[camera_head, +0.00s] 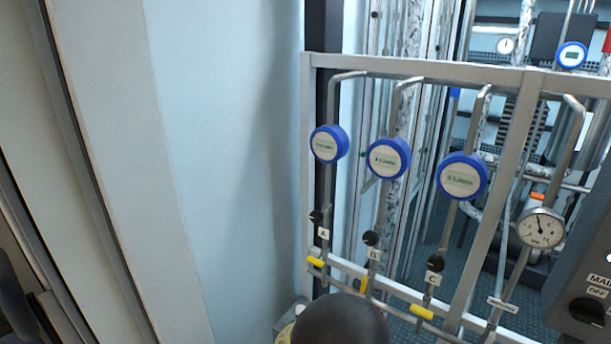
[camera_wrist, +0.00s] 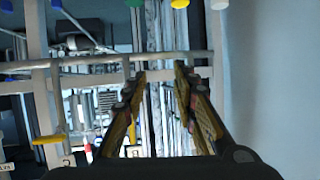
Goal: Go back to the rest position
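My gripper (camera_wrist: 160,72) shows in the wrist view with its two fingers spread apart. The gap between them is empty, and pipes and the frame show behind it. The fingers touch nothing that I can make out. In the head view the gripper itself is not visible; a dark rounded part of my arm shows at the bottom middle, in front of the rack's lower left.
A metal pipe rack (camera_head: 430,68) carries blue-rimmed gauges (camera_head: 462,177), black knobs (camera_head: 371,238), yellow handles (camera_head: 422,311) and a white dial (camera_head: 541,228). A switch box (camera_head: 588,270) stands right. A pale wall (camera_head: 215,150) bounds the left.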

